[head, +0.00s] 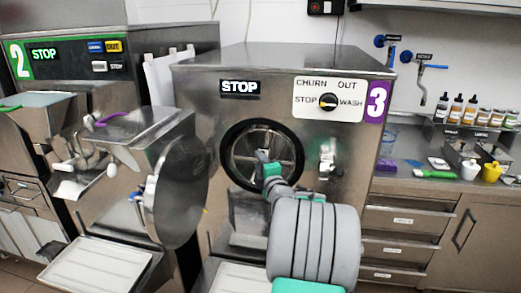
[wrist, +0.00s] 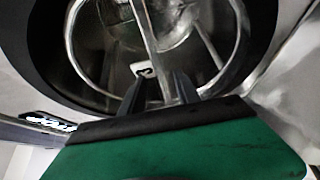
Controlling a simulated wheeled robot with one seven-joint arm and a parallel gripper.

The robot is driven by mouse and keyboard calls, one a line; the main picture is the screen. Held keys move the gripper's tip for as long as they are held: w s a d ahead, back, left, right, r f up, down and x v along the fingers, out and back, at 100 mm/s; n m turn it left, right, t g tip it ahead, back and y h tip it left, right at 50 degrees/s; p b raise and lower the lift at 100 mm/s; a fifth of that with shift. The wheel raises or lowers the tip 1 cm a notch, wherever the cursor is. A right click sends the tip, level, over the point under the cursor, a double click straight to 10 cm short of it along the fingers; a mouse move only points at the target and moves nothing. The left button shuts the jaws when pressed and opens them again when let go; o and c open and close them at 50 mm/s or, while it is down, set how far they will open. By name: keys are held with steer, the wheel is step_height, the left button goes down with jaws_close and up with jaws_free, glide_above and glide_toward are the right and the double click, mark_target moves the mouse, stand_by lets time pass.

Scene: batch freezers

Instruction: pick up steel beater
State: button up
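The steel beater (head: 243,148) sits inside the round, dark-rimmed opening of machine 3 (head: 215,125). In the wrist view the beater (wrist: 150,40) shows as a bright metal ring with bars across it. My gripper (head: 263,156) is at the lower middle of the opening, and my arm hides part of the beater. In the wrist view my gripper (wrist: 158,80) has its two dark fingers apart, with an upright beater bar between them. Gaps seem to show beside the bar; contact is hard to judge.
The machine's round steel door (head: 180,195) stands swung open to the left. A spigot (head: 327,160) is right of the opening. A white tray (head: 90,266) lies low at left. A counter (head: 425,185) with bottles and cups is at right.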

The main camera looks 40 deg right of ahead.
steer(key=p+x, duration=0.3)
steer(key=x, duration=0.4)
steer(key=shift+w+d+f, duration=0.1)
steer(key=shift+w+d, duration=0.05)
jaws_close()
stand_by(1.2)
